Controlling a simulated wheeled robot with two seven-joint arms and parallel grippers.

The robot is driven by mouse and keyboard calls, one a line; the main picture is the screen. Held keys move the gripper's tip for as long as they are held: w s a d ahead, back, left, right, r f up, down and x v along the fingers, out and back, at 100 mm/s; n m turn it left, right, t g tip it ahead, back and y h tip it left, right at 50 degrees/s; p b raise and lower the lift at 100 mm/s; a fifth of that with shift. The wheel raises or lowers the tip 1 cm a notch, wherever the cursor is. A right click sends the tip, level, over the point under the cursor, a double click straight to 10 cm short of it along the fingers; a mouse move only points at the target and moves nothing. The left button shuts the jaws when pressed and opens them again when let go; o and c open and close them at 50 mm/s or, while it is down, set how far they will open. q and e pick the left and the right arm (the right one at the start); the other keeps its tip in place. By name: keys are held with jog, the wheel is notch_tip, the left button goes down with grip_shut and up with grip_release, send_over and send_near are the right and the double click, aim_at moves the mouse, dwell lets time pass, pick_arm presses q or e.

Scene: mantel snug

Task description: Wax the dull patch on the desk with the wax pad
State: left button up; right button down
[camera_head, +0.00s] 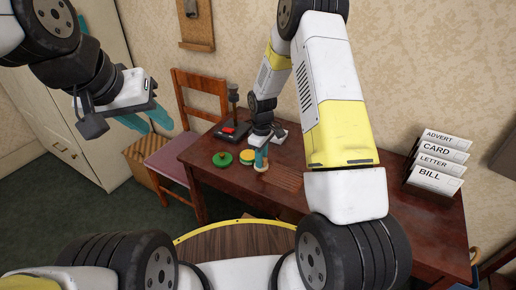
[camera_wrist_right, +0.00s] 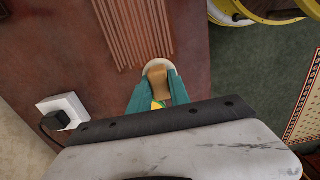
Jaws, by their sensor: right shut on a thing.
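The wax pad (camera_wrist_right: 156,66), a pale round pad with a tan handle, is held between the teal fingers of my right gripper (camera_wrist_right: 158,90). In the head view the pad (camera_head: 261,166) is at or just above the desk (camera_head: 230,181); I cannot tell if it touches. The dull patch (camera_wrist_right: 134,30), a set of light parallel streaks, lies right beside the pad in the wrist view. It also shows to the right of the pad in the head view (camera_head: 288,179). My left gripper (camera_head: 147,119) is empty, its fingers apart, in the air left of the desk.
A labelled letter rack (camera_head: 437,165) stands at the right. A chair (camera_head: 178,155) is at the desk's left end.

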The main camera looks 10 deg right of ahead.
jog(key=shift+r, duration=2.45)
